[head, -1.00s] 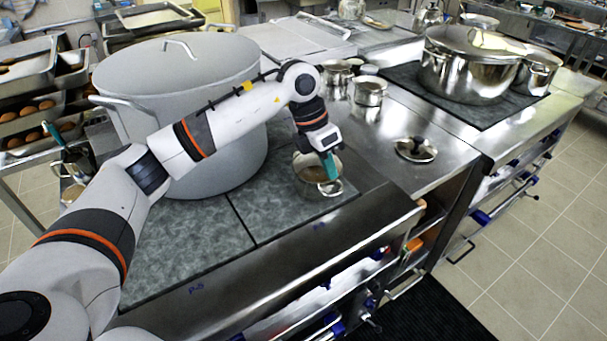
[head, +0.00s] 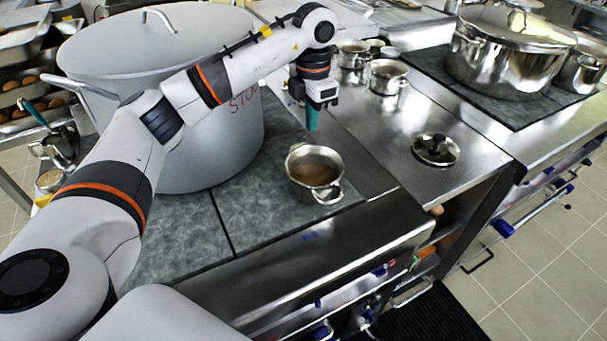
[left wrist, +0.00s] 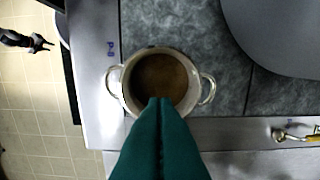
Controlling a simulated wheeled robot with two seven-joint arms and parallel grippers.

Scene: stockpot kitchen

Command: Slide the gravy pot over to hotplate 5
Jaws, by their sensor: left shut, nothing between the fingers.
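The gravy pot (head: 314,176) is a small two-handled steel pot with brown contents. It sits upright on the right dark hotplate (head: 262,222), near its front right corner. The left hotplate (head: 172,238), across a dark seam, is partly covered by the stockpot and my arm. My left gripper (head: 312,122) has teal fingers, shut and empty, above and behind the pot, apart from it in the head view. In the left wrist view the closed fingers (left wrist: 160,105) overlap the near rim of the pot (left wrist: 158,62); contact cannot be judged there.
A large grey stockpot (head: 170,110) stands left of the gravy pot. A lid (head: 435,149) lies on the steel counter to the right, with small pots (head: 388,77) behind it. The hotplate's front left area is clear.

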